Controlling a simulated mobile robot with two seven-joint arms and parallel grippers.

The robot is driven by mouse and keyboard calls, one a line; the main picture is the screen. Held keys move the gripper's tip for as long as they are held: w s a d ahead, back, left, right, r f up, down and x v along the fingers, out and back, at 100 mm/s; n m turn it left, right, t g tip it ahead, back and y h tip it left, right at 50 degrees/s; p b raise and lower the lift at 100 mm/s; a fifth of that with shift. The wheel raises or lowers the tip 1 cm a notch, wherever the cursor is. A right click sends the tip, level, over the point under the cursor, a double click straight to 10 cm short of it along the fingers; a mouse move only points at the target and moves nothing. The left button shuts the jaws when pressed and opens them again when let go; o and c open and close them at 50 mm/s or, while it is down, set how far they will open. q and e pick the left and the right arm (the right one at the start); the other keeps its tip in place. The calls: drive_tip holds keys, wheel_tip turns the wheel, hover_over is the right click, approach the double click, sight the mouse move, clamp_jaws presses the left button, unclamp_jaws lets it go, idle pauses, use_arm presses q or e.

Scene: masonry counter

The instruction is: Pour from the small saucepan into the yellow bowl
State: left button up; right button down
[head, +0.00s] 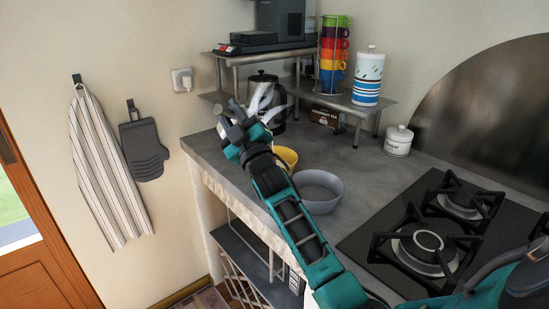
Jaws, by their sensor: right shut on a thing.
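My right gripper (240,124) reaches over the far left part of the counter. It is shut on a shiny metal thing (262,98), which looks like the small saucepan. The gripper and the dark kettle behind hide its outline, so I cannot tell its exact tilt or whether anything flows from it. The yellow bowl (289,156) stands on the counter just right of and below the gripper in the picture, partly covered by my right forearm. My left gripper is not in view.
A grey bowl (320,184) stands beside my forearm, nearer than the yellow bowl. A dark kettle (276,83) stands behind the gripper. A metal shelf (388,105) carries stacked colourful cups (334,50) and a canister (367,76). A sugar jar (398,141) and gas hob (420,245) are right.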

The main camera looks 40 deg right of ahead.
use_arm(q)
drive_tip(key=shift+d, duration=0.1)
use_arm(e)
drive_tip(key=shift+s+r, duration=0.1)
drive_tip(key=shift+r, duration=0.2)
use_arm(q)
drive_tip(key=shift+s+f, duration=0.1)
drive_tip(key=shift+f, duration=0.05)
use_arm(e)
drive_tip(key=shift+d, duration=0.15)
use_arm(q)
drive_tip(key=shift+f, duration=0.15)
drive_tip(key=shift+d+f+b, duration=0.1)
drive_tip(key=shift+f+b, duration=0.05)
drive_tip(key=shift+b, duration=0.2)
use_arm(e)
drive_tip(key=shift+s+d+m+h, duration=0.15)
drive_tip(key=shift+m+h, duration=0.25)
idle(0.6)
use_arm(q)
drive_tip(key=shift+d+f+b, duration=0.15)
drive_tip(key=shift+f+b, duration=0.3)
use_arm(e)
drive_tip(key=shift+s+d+f+m+t+h, duration=0.1)
drive_tip(key=shift+s+d+m+t+h, duration=0.15)
drive_tip(key=shift+m, duration=0.35)
